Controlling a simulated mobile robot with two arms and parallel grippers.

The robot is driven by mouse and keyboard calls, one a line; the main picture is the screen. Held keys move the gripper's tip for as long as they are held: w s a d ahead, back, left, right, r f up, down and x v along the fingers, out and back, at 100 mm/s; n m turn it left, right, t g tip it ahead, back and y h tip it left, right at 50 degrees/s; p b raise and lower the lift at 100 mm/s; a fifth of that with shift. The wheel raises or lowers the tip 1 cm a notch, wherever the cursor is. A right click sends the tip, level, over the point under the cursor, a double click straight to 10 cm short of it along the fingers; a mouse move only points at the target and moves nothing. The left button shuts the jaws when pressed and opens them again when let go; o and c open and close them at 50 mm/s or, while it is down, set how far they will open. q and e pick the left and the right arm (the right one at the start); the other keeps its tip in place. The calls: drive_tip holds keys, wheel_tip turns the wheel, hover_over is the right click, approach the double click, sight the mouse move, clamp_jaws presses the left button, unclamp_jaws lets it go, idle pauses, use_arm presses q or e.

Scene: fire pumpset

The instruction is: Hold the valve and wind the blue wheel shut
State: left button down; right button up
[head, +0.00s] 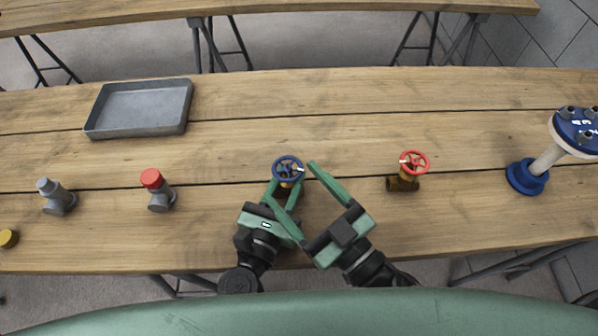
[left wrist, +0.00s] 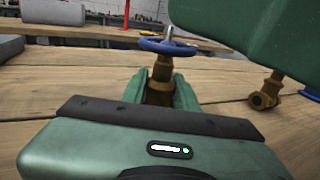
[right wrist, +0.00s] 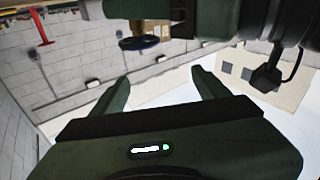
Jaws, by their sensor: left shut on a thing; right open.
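The valve with the blue wheel (head: 288,169) stands upright near the middle of the table. Its brass body (left wrist: 160,88) shows in the left wrist view, with the blue wheel (left wrist: 166,46) on top. My left gripper (head: 284,190) is shut on the valve body, below the wheel. My right gripper (head: 292,198) is open and empty, its fingers pointing up and left; one finger lies just right of the wheel. In the right wrist view the blue wheel (right wrist: 139,43) is beyond the fingers and not between them.
A red-wheeled valve (head: 413,164) stands to the right. A blue flanged stand (head: 528,177) is at the far right. A red-capped grey fitting (head: 155,188), a plain grey fitting (head: 55,196) and a grey tray (head: 139,109) are on the left. The table behind the valve is clear.

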drive_tip(key=s+a+r+n+g+y, duration=0.3)
drive_tip(key=a+r+n+g+y, duration=0.85)
drive_tip(key=n, duration=0.65)
drive_tip(key=s+a+r+n+g, duration=0.2)
drive_tip(key=s+a+n+g, duration=0.1)
drive_tip(key=n+g, duration=0.45)
drive_tip(key=n+t+h, duration=0.4)
drive_tip(key=n+h, duration=1.6)
drive_tip(key=h, duration=0.3)
approach(287, 163)
wheel_tip(287, 163, down, 9)
drive_tip(key=shift+w+f, duration=0.1)
drive_tip(key=shift+f, duration=0.05)
